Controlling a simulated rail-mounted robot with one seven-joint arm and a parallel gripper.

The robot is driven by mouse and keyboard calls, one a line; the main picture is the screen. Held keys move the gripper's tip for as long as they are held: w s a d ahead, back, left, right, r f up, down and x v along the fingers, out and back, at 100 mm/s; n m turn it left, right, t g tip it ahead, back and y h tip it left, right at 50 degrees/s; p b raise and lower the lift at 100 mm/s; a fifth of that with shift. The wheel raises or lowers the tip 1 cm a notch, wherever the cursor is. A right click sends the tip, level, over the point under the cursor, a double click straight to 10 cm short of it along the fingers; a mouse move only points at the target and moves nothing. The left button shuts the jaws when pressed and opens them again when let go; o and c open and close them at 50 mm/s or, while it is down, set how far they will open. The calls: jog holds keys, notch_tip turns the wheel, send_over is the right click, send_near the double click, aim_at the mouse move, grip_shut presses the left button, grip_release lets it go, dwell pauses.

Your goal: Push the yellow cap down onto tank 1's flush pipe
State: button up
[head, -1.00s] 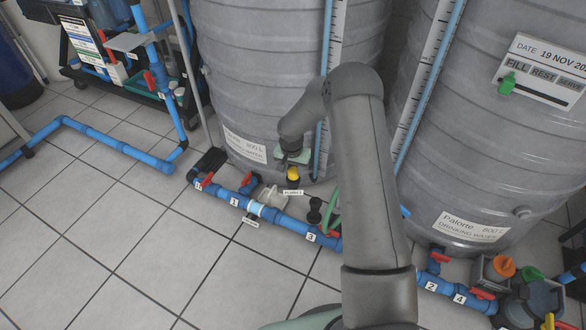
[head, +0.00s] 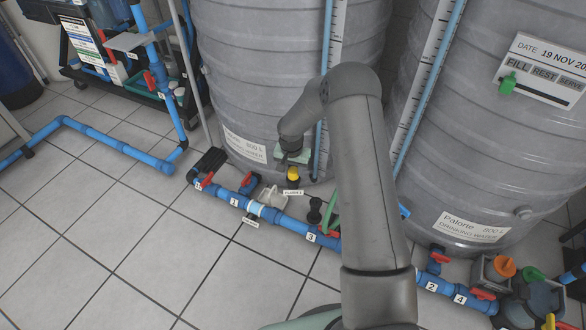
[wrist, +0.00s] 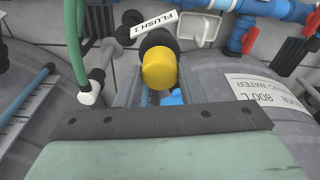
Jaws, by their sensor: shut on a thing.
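The yellow cap (head: 293,175) sits just below my gripper (head: 292,168), near the foot of tank 1 (head: 265,90). In the wrist view, the yellow cap (wrist: 160,70) is held at the tips of my gripper's fingers (wrist: 158,82), which are shut on it. A black pipe end (wrist: 157,40) lies directly beyond the cap, beside the FLUSH 1 label (wrist: 147,26). The cap overlaps this pipe end in the picture. I cannot tell how far it sits on it. The label also shows in the head view (head: 293,192).
Blue floor pipes (head: 270,214) with red valve handles run along the tank fronts. A green hose (wrist: 76,45) with a white end stands left of the cap in the wrist view. A second tank (head: 480,130) stands to the right. The tiled floor (head: 110,235) at left is clear.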

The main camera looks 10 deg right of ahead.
jog(key=shift+f+b, duration=0.4)
jog(key=shift+f, duration=0.05)
dwell(0.7)
jog(key=o, duration=1)
jog(key=shift+r, duration=0.15)
notch_tip(320, 180, up, 17)
jog(key=s+a+p, duration=0.1)
jog(key=p, duration=0.4)
jog(key=shift+s, duration=0.4)
